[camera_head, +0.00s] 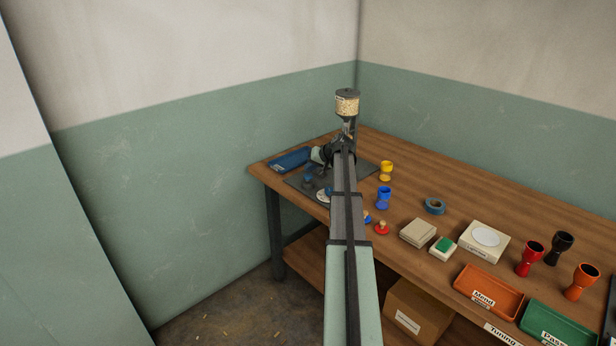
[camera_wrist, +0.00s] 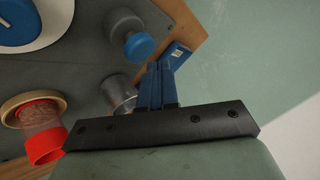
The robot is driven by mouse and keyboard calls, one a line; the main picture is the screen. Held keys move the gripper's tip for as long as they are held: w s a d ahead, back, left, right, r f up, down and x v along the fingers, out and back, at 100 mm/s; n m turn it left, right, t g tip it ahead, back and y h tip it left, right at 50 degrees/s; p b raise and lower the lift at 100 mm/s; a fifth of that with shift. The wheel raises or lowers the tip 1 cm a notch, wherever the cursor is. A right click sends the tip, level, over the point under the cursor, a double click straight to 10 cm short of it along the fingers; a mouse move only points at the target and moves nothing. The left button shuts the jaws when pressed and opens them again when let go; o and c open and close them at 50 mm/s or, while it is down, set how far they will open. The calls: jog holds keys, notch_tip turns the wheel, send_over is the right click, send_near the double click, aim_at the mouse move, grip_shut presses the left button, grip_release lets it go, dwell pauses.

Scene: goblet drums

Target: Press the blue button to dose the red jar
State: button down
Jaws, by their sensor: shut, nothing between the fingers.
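My gripper (camera_wrist: 161,86) is shut and empty, its two blue fingers together over the grey board. A blue-topped knob (camera_wrist: 138,46) on a grey post shows just beyond the fingertips in the wrist view; I cannot tell whether they touch. A larger blue dome (camera_wrist: 14,22) on a white round plate is cut off at the upper left. I cannot tell which is the blue button. A red ring-shaped rim (camera_wrist: 43,145), possibly the red jar, is at the lower left beside a tan ring. My arm hides much of this area in the head view.
A dispenser with a hopper of beige granules (camera_head: 347,103) stands behind my arm. Yellow (camera_head: 386,170) and blue (camera_head: 384,197) goblets stand right of my arm. More goblets and trays fill the table's right.

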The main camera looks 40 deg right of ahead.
aim_at(310, 176)
jog(key=shift+r, duration=0.1)
jog(key=shift+r, duration=2.4)
jog(key=shift+a+f, duration=0.1)
